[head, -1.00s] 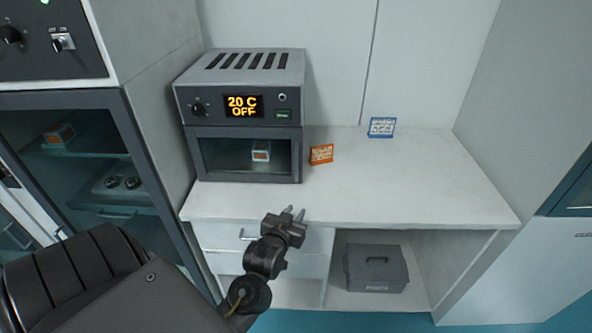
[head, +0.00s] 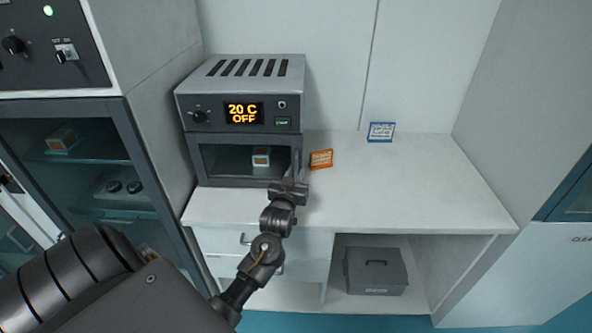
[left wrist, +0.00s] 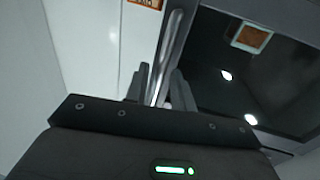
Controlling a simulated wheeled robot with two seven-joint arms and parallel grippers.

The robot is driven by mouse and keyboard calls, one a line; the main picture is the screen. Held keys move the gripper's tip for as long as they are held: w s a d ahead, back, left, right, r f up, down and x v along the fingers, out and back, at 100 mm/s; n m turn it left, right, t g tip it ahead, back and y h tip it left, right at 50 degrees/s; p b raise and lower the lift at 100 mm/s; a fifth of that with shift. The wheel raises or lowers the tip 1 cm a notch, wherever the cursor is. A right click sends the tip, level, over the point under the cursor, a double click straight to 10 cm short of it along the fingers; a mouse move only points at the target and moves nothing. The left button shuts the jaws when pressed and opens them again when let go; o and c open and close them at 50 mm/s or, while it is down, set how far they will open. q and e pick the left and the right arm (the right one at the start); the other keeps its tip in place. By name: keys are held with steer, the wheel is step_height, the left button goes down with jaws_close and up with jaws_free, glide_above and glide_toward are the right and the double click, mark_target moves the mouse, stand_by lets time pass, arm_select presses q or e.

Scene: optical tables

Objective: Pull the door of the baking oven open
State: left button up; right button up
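The baking oven (head: 243,72) stands on the white counter, its display reading 20 C OFF. Its glass door (head: 231,160) is closed, with a small orange-and-white box (head: 261,156) visible behind the glass. My left gripper (head: 291,180) is in front of the door's right edge. In the left wrist view, the upright metal door handle (left wrist: 169,50) runs down between the two fingers (left wrist: 160,86). The fingers are apart, and I cannot tell whether either touches the bar. My right gripper is out of view.
An orange sign (head: 321,159) stands on the counter (head: 400,190) just right of the oven, and a blue-edged sign (head: 381,131) stands farther back. A grey case (head: 376,271) sits in the open shelf below. A tall glass-fronted cabinet (head: 150,165) is at the left.

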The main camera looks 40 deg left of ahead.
arm_select(q)
steer(key=shift+x, duration=0.8)
steer(key=shift+c, duration=0.5)
jaws_close()
steer(key=shift+s+d, duration=0.1)
